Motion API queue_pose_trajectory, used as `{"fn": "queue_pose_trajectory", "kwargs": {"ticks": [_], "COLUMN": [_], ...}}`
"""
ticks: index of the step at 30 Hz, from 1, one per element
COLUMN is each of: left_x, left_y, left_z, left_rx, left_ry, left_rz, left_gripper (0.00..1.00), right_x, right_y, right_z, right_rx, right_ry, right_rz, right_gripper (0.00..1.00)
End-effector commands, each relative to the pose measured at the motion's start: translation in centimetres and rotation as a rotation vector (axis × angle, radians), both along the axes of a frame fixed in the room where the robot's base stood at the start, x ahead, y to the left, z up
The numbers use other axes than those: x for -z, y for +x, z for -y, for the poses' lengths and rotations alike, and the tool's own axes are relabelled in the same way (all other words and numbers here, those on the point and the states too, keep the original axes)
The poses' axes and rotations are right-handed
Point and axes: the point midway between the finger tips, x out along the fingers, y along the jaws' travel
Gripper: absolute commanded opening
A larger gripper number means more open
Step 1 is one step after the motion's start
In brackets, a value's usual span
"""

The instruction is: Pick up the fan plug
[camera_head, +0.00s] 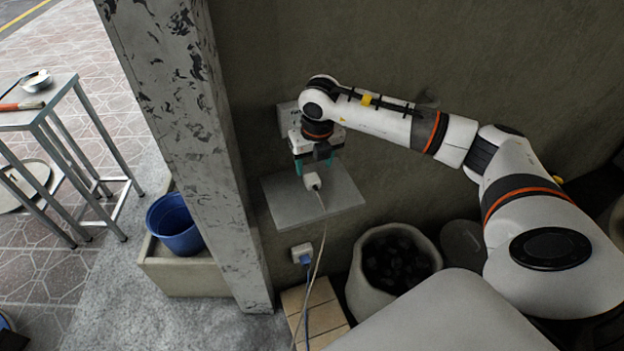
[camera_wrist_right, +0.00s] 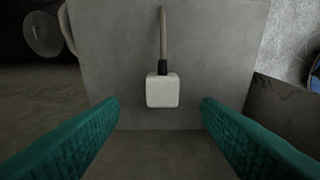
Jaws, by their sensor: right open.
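The fan plug (camera_head: 312,181) is a small white block with a pale cable, on a grey wall shelf (camera_head: 345,196). In the right wrist view the plug (camera_wrist_right: 162,91) lies ahead, centred between the teal fingers, its cable running up the picture. My right gripper (camera_head: 313,167) is at the shelf, just behind the plug in the head view. In the wrist view its fingers (camera_wrist_right: 160,118) are apart with nothing between them, and a gap shows on both sides of the plug. My left gripper is not in view.
A white wall socket (camera_head: 302,252) with a blue plug is below the shelf. A pot of dark lumps (camera_head: 395,262) stands right of it. A concrete post (camera_head: 185,120) rises on the left, by a blue bucket (camera_head: 174,226). A metal table (camera_head: 45,105) stands far left.

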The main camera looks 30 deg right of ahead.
Motion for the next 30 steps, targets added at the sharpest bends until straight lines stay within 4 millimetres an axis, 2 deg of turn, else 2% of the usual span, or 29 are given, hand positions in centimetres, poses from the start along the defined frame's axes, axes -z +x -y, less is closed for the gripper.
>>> {"fn": "queue_pose_trajectory", "kwargs": {"ticks": [4,9,17,20,28,30], "left_x": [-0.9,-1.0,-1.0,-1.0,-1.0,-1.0], "left_y": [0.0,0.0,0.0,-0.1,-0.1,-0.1], "left_z": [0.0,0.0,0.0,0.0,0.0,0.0], "left_rx": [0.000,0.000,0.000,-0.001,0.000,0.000], "left_ry": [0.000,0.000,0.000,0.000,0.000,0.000], "left_rz": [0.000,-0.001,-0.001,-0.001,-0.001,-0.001], "left_gripper": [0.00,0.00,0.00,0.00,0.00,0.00], "right_x": [2.2,4.3,4.6,4.6,4.6,4.6], "right_y": [0.1,0.4,0.5,0.5,0.5,0.5], "right_z": [-0.2,-0.2,-0.1,-0.1,-0.1,-0.1], "right_rx": [-0.001,-0.001,-0.001,-0.001,-0.001,-0.001], "right_ry": [0.000,0.001,0.000,0.000,0.000,0.000], "right_rz": [-0.006,-0.003,-0.001,-0.001,-0.001,-0.001], "right_gripper": [0.58,0.58,0.58,0.45,0.01,0.00]}}
